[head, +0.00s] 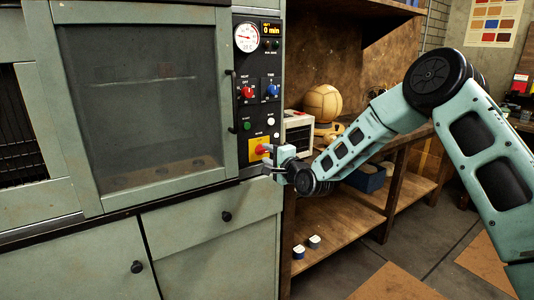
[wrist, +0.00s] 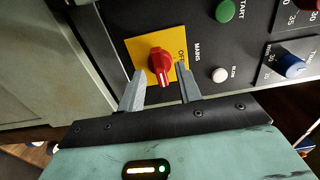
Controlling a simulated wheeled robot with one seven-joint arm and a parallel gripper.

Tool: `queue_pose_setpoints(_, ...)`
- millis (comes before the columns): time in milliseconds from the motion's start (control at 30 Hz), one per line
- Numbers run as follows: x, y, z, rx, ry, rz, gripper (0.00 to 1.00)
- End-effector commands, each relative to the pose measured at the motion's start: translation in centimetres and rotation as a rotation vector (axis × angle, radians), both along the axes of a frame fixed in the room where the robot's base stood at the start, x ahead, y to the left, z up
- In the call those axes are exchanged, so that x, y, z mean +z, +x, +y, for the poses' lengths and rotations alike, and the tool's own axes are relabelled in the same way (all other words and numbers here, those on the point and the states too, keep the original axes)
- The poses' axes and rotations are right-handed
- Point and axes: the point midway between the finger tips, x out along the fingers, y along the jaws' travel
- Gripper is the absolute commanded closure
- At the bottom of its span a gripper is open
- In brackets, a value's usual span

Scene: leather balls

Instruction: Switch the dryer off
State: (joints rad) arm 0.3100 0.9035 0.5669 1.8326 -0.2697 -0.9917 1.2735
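The dryer (head: 145,95) is a pale green cabinet with a large glass door at the left. Its black control panel (head: 245,75) is on the right side. Low on the panel is a red rotary switch (head: 261,149) on a yellow plate (head: 254,155). In the wrist view the red switch (wrist: 159,62) shows a white mark, and the yellow plate (wrist: 138,48) bears the word OFF. My gripper (head: 268,158) is at the switch. In the wrist view the gripper (wrist: 160,72) is open, one finger on each side of the knob, with gaps showing.
Above are a dial gauge (head: 247,38), a red knob (head: 248,92), a blue knob (head: 272,90), and green (head: 247,126) and white (head: 271,122) buttons. A workbench at the right holds a leather ball (head: 323,102).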

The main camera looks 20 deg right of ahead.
Motion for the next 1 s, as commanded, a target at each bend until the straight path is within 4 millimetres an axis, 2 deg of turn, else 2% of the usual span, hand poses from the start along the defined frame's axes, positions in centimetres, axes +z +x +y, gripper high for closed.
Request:
queue_pose_setpoints(167,0.01,1.02,0.36,0.000,0.000,0.000,0.65)
queue_pose_setpoints(433,-0.02,1.10,0.38,0.000,0.000,0.000,0.65)
queue_pose_setpoints(467,-0.02,1.10,0.38,0.000,0.000,0.000,0.71)
queue_pose_setpoints(567,-0.02,1.09,0.37,0.000,0.000,0.000,0.99)
queue_pose_setpoints(1000,-0.22,1.07,0.37,0.001,-0.049,-0.015,1.00)
